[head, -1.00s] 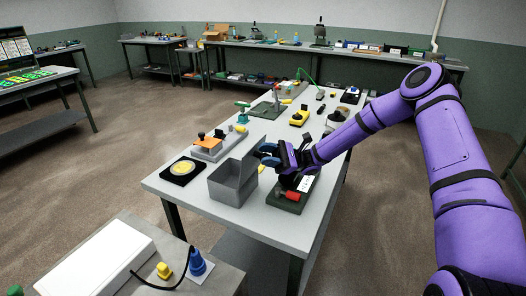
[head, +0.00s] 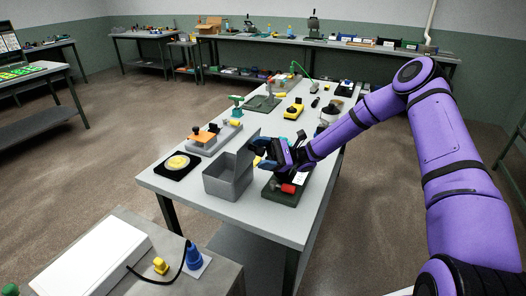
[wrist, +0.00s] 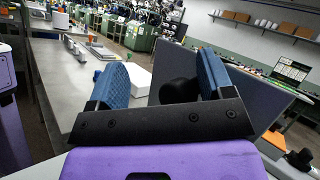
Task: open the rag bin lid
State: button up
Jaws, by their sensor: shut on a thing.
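The rag bin (head: 226,183) is a grey open-topped box near the front of the workbench in the head view. Its grey lid (head: 246,156) stands raised and tilted at the bin's right side, with the bin's inside showing. My gripper (head: 263,157) is at the right of the lid. The gripper is shut on the lid's knob; the exact contact is partly hidden.
A black tray with a yellow disc (head: 177,163) lies left of the bin. A grey fixture with an orange plate (head: 203,136) stands behind it. A dark green block with a red part (head: 287,189) sits right of the bin, below my gripper. Bare bench shows in front.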

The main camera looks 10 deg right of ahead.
jog(key=shift+s+f, duration=0.1)
jog(key=shift+f, duration=0.1)
jog(key=v, duration=1)
jog(key=shift+w+d, duration=0.2)
jog(key=shift+d, duration=0.15)
jog(key=s+a+r+n+h, duration=0.2)
jog(key=s+r+n+h, duration=0.4)
jog(key=s+r+h, duration=1.1)
jog(key=s+d+r+n+t+h, duration=0.1)
jog(key=s+d+r+t+h, duration=0.1)
jog(key=s+d+r+t, duration=0.2)
jog(key=s+d+r+n+t+h, duration=0.2)
jog(key=s+r+t, duration=0.5)
jog(key=s, duration=0.8)
jog(key=shift+d+r+h, duration=0.8)
jog(key=shift+d+r, duration=0.1)
jog(key=shift+r, duration=0.45)
